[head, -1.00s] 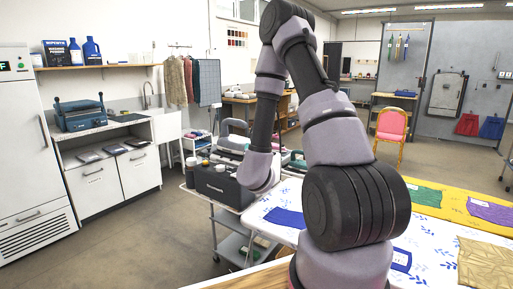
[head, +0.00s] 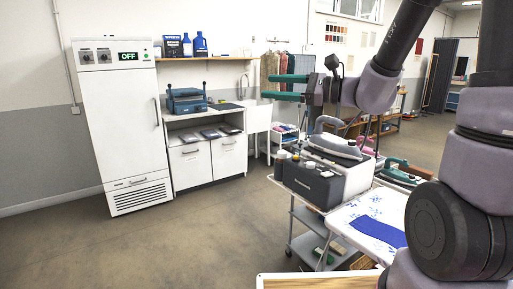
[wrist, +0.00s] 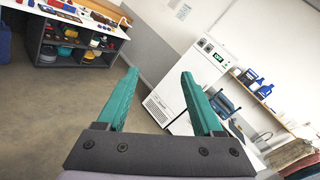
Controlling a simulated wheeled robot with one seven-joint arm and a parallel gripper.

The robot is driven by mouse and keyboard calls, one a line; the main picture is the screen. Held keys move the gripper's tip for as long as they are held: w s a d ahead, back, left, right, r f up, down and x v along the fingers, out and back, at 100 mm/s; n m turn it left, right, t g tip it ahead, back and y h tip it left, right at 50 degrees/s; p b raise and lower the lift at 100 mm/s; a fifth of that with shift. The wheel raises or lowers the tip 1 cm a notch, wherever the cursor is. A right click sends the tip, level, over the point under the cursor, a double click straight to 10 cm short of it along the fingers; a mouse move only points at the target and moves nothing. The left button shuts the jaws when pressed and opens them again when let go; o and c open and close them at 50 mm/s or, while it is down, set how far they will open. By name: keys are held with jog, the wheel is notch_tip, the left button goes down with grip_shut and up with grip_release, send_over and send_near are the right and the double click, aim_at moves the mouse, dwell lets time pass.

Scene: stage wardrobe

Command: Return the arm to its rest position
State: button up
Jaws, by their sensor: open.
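My gripper (head: 273,86) shows in the head view as two green fingers pointing left, raised in the air above the level of the trolley. Its fingers are apart with nothing between them. The wrist view also shows the open gripper (wrist: 159,75), its two green fingers spread and empty over a view of floor and wall. My arm bends across the right side of the head view and hides part of the room behind it.
A trolley (head: 294,218) carries a dark box (head: 312,184) and a steam iron (head: 335,146). A table with a patterned white cover and blue cloth (head: 378,231) stands at right. A white cabinet (head: 125,130) reading OFF stands left. Open floor (head: 190,235) lies between.

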jog(key=s+f+n+g+h, duration=0.1)
jog(key=s+n+g+h, duration=0.3)
jog(key=s+n, duration=0.3)
jog(key=s+d+n+t+h, duration=0.2)
jog(key=d+h, duration=0.3)
jog(key=d, duration=0.5)
jog(key=s+d+r+n+t+h, duration=0.1)
jog(key=s+d+n+t+h, duration=0.1)
jog(key=d+h, duration=0.4)
jog(key=s+d+t, duration=0.1)
jog(key=s+d, duration=0.1)
jog(key=d, duration=0.1)
jog(key=shift+d, duration=0.35)
